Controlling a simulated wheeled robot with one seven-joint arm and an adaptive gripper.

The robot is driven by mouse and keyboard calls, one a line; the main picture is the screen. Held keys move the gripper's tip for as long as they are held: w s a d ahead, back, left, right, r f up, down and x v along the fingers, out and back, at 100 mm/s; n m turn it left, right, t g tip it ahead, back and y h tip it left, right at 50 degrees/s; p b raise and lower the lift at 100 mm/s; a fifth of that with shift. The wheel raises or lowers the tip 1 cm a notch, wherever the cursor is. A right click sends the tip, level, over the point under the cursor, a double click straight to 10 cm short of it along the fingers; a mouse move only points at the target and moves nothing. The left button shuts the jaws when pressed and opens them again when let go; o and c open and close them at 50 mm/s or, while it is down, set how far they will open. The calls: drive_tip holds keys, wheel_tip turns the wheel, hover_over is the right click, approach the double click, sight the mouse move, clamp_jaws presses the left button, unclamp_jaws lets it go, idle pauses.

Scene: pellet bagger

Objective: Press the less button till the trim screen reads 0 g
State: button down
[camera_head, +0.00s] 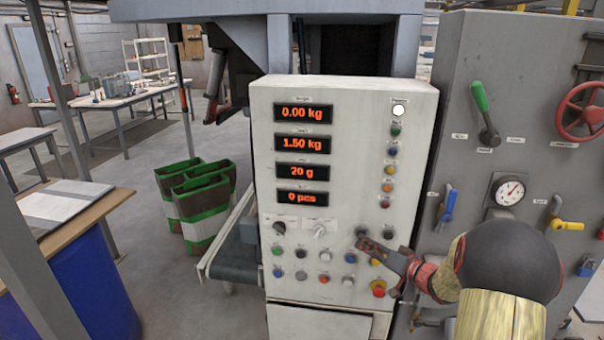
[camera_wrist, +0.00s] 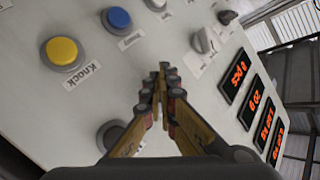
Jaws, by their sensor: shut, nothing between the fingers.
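The control panel (camera_head: 348,110) is an upright pale box with several red-lit screens. The trim screen (camera_head: 302,172), the only one in grams, reads 20 g; it also shows, turned over, in the wrist view (camera_wrist: 254,103). My gripper (camera_head: 362,243) is shut and empty, its tips in front of the lower right of the button rows. The wrist view shows its closed fingertips (camera_wrist: 162,75) near the panel face; I cannot tell whether they touch it. Which button is the less button cannot be read; a grey button (camera_wrist: 112,134) is partly hidden behind my fingers.
A yellow button (camera_wrist: 62,51) labelled Knock and a blue button (camera_wrist: 117,19) are close to my gripper. A red mushroom button (camera_head: 378,288) sits at the panel's lower right. A grey cabinet (camera_head: 465,75) with levers and a gauge stands on the right. Green-rimmed bins (camera_head: 205,195) stand left.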

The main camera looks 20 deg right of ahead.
idle(0.4)
drive_tip(key=shift+s+a+p, duration=0.35)
drive_tip(key=shift+s+p, duration=0.2)
drive_tip(key=shift+s, duration=0.1)
drive_tip(key=s+a+p, duration=0.1)
drive_tip(key=s, duration=0.1)
drive_tip(key=s+a+p, duration=0.1)
drive_tip(key=s+a, duration=0.1)
drive_tip(key=shift+s+a, duration=0.2)
drive_tip(key=shift+s, duration=0.2)
idle(0.4)
